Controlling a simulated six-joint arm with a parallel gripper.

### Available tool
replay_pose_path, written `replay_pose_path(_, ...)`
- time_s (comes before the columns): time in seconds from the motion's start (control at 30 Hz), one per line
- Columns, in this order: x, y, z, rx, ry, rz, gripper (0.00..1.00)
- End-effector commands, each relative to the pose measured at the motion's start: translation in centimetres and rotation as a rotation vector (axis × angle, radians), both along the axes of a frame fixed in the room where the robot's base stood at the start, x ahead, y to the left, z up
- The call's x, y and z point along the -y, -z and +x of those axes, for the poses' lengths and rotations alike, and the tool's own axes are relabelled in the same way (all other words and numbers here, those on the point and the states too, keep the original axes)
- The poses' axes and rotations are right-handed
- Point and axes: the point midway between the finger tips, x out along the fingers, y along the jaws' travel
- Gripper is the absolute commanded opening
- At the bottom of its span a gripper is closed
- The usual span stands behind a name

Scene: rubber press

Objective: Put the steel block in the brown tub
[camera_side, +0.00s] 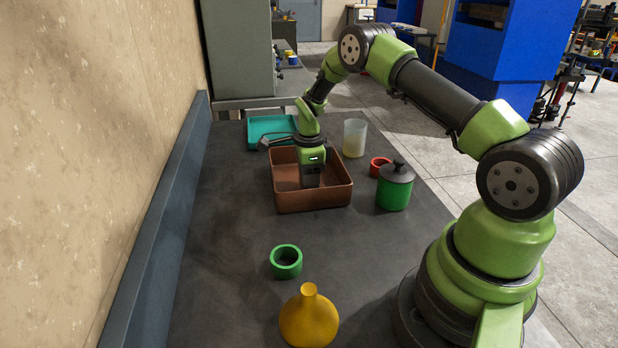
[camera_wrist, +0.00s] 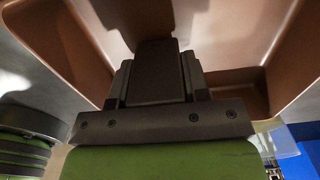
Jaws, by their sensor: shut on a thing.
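The brown tub (camera_side: 335,200) stands in the middle of the dark table, and its walls and floor fill much of the wrist view (camera_wrist: 225,30). My gripper (camera_side: 311,180) points down inside the tub, below its rim. In the wrist view my gripper (camera_wrist: 155,80) is shut on a dark grey block (camera_wrist: 155,65), which I take to be the steel block. The block is over the tub's floor, and I cannot tell whether it touches it. In the side view the block cannot be told apart from the dark fingers.
A teal tray (camera_side: 268,126) lies behind the tub. A translucent cup (camera_side: 355,138), a red ring (camera_side: 378,167) and a green lidded pot (camera_side: 394,192) stand to its right. Table left of the tub is clear.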

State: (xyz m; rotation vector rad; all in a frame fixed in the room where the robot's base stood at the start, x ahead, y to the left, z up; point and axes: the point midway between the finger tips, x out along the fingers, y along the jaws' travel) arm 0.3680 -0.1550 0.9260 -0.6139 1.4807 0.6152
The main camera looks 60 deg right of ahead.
Motion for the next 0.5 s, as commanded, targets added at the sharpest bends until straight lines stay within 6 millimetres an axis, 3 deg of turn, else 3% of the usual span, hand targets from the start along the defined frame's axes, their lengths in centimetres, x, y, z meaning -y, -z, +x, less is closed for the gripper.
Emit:
replay_pose_path(0.43, 0.03, 0.66, 0.09, 0.004, 0.000, -0.001, 0.00)
replay_pose_path(0.47, 0.00, 0.79, 0.01, 0.001, 0.000, 0.000, 0.45)
replay_pose_path(0.5, 0.01, 0.76, 0.02, 0.001, 0.000, 0.000, 0.54)
